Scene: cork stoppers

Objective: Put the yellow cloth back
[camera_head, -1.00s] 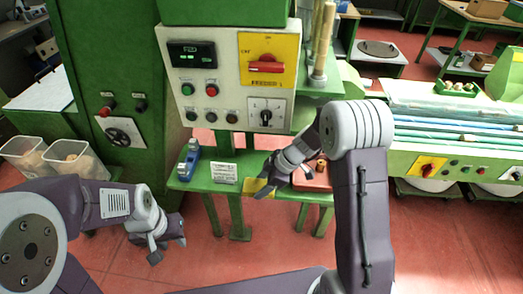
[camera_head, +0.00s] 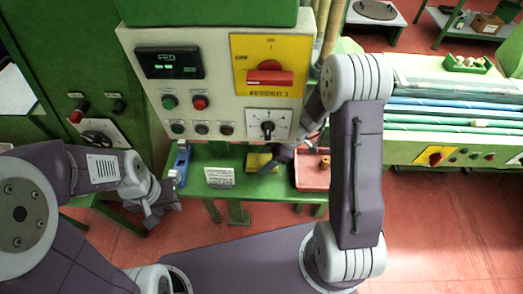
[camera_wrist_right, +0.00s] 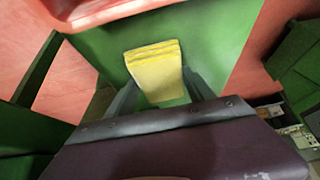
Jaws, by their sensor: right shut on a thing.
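The yellow cloth (camera_head: 258,162) is on or just above the green bench top, between the white label card and the red tray. My right gripper (camera_head: 276,163) is at the cloth in the head view. In the right wrist view the folded yellow cloth (camera_wrist_right: 155,70) stands between the fingers of my right gripper (camera_wrist_right: 158,98), which is shut on it. I cannot tell whether the cloth touches the bench. My left gripper (camera_head: 160,208) hangs to the left, in front of the bench and away from the cloth; its jaws are too unclear to tell.
The green bench (camera_head: 240,188) carries a blue tool (camera_head: 182,162) at left, a white label card (camera_head: 220,177) and a red tray (camera_head: 312,180) with a small cork-coloured piece (camera_head: 324,163). The control box (camera_head: 205,85) overhangs the bench from behind.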

